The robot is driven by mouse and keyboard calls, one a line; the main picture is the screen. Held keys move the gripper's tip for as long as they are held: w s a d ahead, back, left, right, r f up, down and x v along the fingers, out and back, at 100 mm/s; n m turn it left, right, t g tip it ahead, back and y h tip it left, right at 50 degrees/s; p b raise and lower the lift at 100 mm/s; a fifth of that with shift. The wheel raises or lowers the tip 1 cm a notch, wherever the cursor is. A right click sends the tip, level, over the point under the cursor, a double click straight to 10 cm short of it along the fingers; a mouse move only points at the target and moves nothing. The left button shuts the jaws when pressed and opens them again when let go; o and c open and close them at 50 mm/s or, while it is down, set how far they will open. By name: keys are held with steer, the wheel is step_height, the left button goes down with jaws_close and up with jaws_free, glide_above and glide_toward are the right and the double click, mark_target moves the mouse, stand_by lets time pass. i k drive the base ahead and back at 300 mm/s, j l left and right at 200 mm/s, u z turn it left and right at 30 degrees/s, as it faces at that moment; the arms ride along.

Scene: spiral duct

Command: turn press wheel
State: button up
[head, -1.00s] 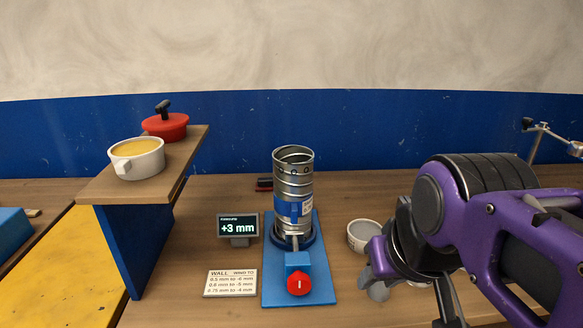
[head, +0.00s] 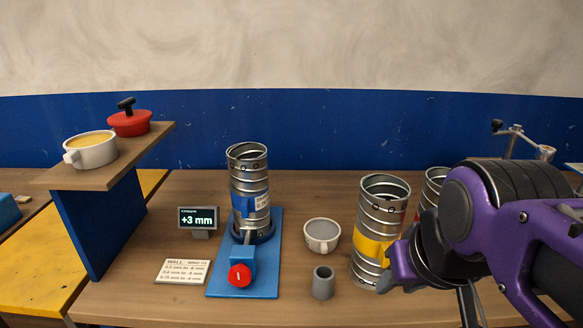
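The press wheel is a red knob (head: 240,275) with a white mark, on the front of a blue block at the near end of a blue base plate (head: 265,285). A ribbed metal spiral duct (head: 248,180) with a blue band and a label stands upright on the plate behind it. A small display (head: 198,220) reads +3 mm. My gripper (head: 430,290) is at the right, well apart from the wheel, in front of a yellow-banded duct. My own purple wrist covers part of it, so its opening is unclear.
The yellow-banded duct (head: 380,215) and another duct (head: 432,185) stand at the right. A white cup (head: 321,235) and a grey cylinder (head: 323,283) stand between them and the plate. A wall-thickness card (head: 184,271) lies left. A raised shelf (head: 150,150) holds a mug and red pot.

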mark_target(239, 275)
steer(key=l, duration=0.85)
steer(key=k+l, duration=0.15)
steer(key=l, duration=0.7)
steer(key=l+u, duration=0.1)
steer(key=l, duration=0.25)
steer(key=k+l+u, duration=0.15)
steer(key=l, duration=0.2)
steer(key=u, duration=1.25)
steer(key=i+j, duration=0.85)
steer(key=j, duration=0.25)
